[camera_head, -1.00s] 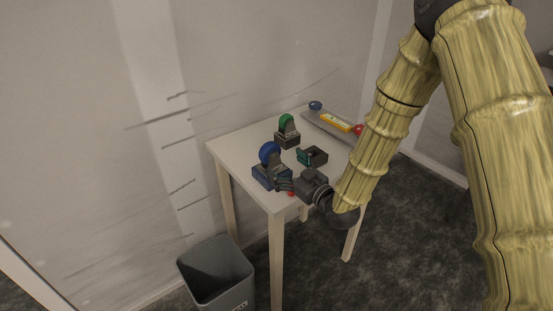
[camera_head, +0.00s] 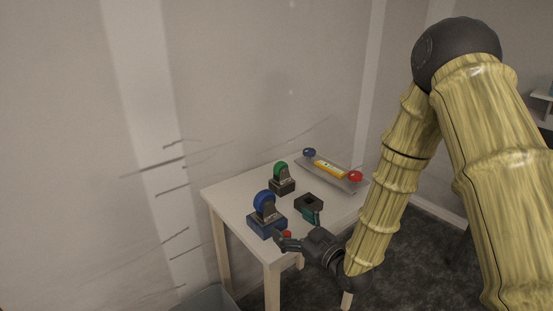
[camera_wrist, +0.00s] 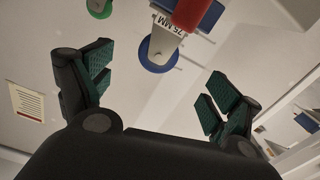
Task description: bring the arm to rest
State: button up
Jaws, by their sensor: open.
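My gripper (camera_head: 297,228) is open and empty at the table's near edge, just in front of the blue wheel (camera_head: 264,203) on its blue block (camera_head: 262,226). A small red piece (camera_head: 287,233) shows between the fingers and that block. In the wrist view my gripper (camera_wrist: 158,92) has its two green-padded fingers spread wide, with nothing between them. Beyond them are the blue wheel (camera_wrist: 158,55), a "75 MM" label (camera_wrist: 168,22) and the red piece (camera_wrist: 190,12). My arm reaches down from the upper right.
The white table (camera_head: 232,200) also carries a green wheel (camera_head: 281,169) on a dark block, a dark open box (camera_head: 308,200), and a grey tray (camera_head: 342,183) with a yellow bar (camera_head: 331,171), a blue ball (camera_head: 309,152) and a red ball (camera_head: 355,176). A grey bin (camera_head: 211,299) stands below. A wall is behind.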

jog(key=s+d+f+m+g+h, duration=0.35)
jog(key=s+f, duration=0.45)
jog(key=f, duration=0.4)
jog(key=s+d+f+m+g+h, duration=0.2)
jog(key=s+d+f+g+h, duration=0.15)
jog(key=s+f, duration=0.7)
jog(key=s+d+f+m+g+h, duration=0.1)
jog(key=s+d+f+g, duration=0.1)
jog(key=s, duration=0.5)
jog(key=s+d+f+m+g+h, duration=0.1)
jog(key=s+d+f+g, duration=0.2)
jog(key=s+f, duration=0.3)
jog(key=s+d+f+m+g+h, duration=0.1)
jog(key=s+d+f+m+g, duration=0.1)
jog(key=s+f, duration=0.3)
jog(key=s+d, duration=0.1)
jog(key=s, duration=0.3)
jog(key=shift+s+d, duration=0.3)
